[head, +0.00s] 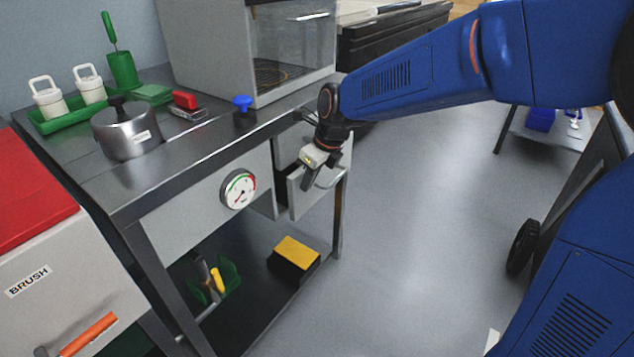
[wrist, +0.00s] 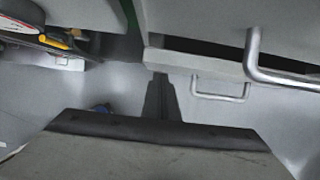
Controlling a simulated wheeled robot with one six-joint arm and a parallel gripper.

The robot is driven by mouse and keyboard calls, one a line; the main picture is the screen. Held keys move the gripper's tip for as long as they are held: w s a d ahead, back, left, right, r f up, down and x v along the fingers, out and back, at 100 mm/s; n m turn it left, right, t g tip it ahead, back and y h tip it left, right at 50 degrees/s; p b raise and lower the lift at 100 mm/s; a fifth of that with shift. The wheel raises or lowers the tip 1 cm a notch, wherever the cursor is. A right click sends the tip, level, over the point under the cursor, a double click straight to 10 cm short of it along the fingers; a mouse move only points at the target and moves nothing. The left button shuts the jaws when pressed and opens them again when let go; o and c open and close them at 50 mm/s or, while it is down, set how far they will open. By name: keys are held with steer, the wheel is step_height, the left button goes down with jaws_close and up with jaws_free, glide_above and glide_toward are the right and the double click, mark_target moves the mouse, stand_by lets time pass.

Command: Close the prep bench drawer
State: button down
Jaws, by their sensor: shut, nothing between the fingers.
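The prep bench (head: 180,170) stands at the left of the head view. A grey drawer (head: 312,200) at its right end is pulled partly out, with a dark gap behind its front. A bar handle (head: 329,179) is on that front. My gripper (head: 306,183) is shut and empty, pointing down at the drawer front. It covers part of the front, and I cannot tell whether it touches. In the wrist view the shut fingers (wrist: 161,92) are just below a pale panel edge (wrist: 190,65), left of a bar handle (wrist: 220,96). A larger handle (wrist: 262,68) is at the upper right.
The bench top holds a steel pot (head: 126,135), a blue knob-like item (head: 242,104) and a glass-fronted cabinet (head: 290,50). A gauge (head: 238,190) is on the bench front. A yellow-topped black box (head: 294,258) is on the lower shelf. The floor (head: 420,220) to the right is clear.

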mark_target(295, 172)
steer(key=shift+w+a, duration=0.2)
steer(key=shift+a, duration=0.1)
steer(key=w+a, duration=0.2)
steer(key=a, duration=0.1)
steer(key=shift+w, duration=0.15)
steer(key=shift+w+a+r, duration=0.15)
stand_by(0.3)
